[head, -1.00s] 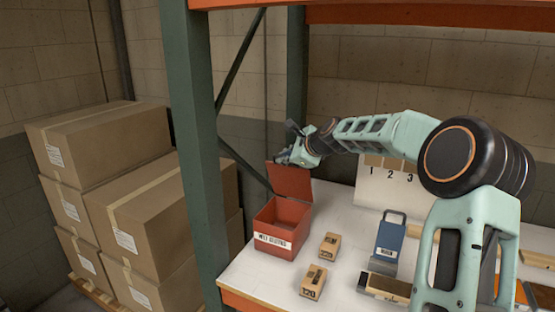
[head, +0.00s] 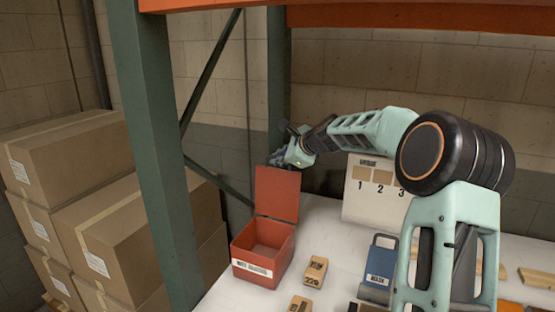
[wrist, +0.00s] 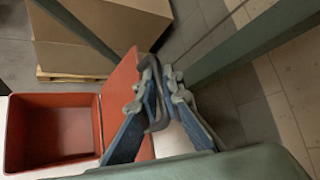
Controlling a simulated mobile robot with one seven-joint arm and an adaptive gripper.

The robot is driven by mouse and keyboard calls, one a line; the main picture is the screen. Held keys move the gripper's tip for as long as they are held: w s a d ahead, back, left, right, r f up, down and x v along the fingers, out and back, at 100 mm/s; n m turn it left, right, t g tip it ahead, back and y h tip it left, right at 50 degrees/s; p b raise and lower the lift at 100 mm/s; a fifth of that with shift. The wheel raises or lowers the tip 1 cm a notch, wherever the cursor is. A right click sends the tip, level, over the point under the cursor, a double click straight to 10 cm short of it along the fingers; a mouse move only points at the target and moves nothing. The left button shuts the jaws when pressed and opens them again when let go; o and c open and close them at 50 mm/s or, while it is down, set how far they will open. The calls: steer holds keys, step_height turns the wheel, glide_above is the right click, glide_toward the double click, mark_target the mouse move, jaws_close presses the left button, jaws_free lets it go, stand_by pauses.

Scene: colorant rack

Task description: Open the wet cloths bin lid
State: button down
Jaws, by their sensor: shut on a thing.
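The red wet cloths bin (head: 244,255) stands at the left end of the white shelf, a white label on its front. Its red lid (head: 277,192) stands raised and about upright at the back edge, and the box is open with no cloths visible inside. My gripper (head: 280,158) is at the lid's top edge, partly hidden behind it. In the wrist view, the fingers of my gripper (wrist: 163,75) close around a dark handle (wrist: 161,112) on the lid (wrist: 122,78). The open bin (wrist: 98,130) lies to the left there.
Small tan blocks (head: 315,271) and a blue holder (head: 380,263) stand right of the bin. A numbered board (head: 372,205) is behind them. A green rack post (head: 160,170) rises close to the bin's left. Stacked cardboard boxes (head: 117,230) stand beyond it.

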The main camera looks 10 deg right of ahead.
steer(key=shift+w+r, duration=0.1)
stand_by(0.3)
steer(key=c, duration=2.1)
jaws_free()
steer(key=v, duration=1.2)
